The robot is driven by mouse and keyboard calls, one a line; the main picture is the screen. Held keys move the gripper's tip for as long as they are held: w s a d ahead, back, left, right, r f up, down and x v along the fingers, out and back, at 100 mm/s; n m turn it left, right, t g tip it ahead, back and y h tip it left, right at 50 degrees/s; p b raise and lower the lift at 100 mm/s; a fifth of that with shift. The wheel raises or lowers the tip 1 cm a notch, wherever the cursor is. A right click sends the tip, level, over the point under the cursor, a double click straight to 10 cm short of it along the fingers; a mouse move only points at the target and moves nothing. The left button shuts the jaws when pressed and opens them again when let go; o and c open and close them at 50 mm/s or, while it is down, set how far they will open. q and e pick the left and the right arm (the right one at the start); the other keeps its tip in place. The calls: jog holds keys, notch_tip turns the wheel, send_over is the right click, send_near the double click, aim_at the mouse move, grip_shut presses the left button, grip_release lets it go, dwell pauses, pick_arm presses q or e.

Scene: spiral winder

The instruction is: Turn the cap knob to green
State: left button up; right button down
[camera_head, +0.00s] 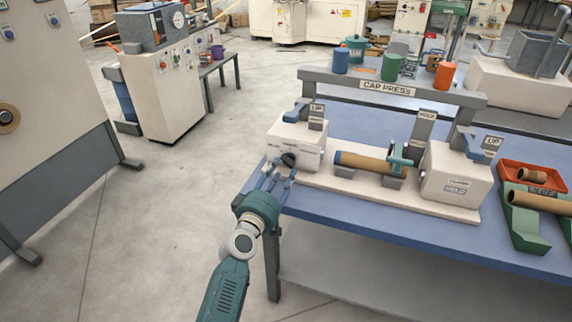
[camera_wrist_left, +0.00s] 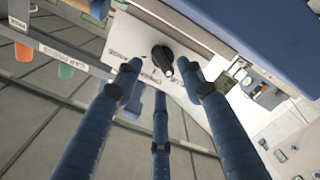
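The cap knob is a black round knob (camera_head: 289,159) on the front of the white left-hand box (camera_head: 307,150) of the cap press. In the left wrist view the knob (camera_wrist_left: 161,58) stands out from the white panel, with a small pale mark on its lower edge. Labels sit around it, too small to read for certain. My left gripper (camera_head: 278,172) is just in front of the knob. In the left wrist view its blue fingers (camera_wrist_left: 158,78) are spread, with the knob between and beyond their tips; contact cannot be told. My right gripper is not in view.
The cap press stands on a blue table (camera_head: 350,218); a brown tube (camera_head: 362,163) lies across its middle. Blue (camera_head: 341,60), green (camera_head: 390,67) and orange (camera_head: 444,75) cups stand on the shelf above. An orange tray (camera_head: 530,177) is at right. Floor at left is clear.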

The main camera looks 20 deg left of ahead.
aim_at(287, 163)
pick_arm(q)
jog(key=w, duration=0.5)
jog(key=shift+f, duration=0.1)
jog(key=shift+s, duration=0.1)
grip_shut()
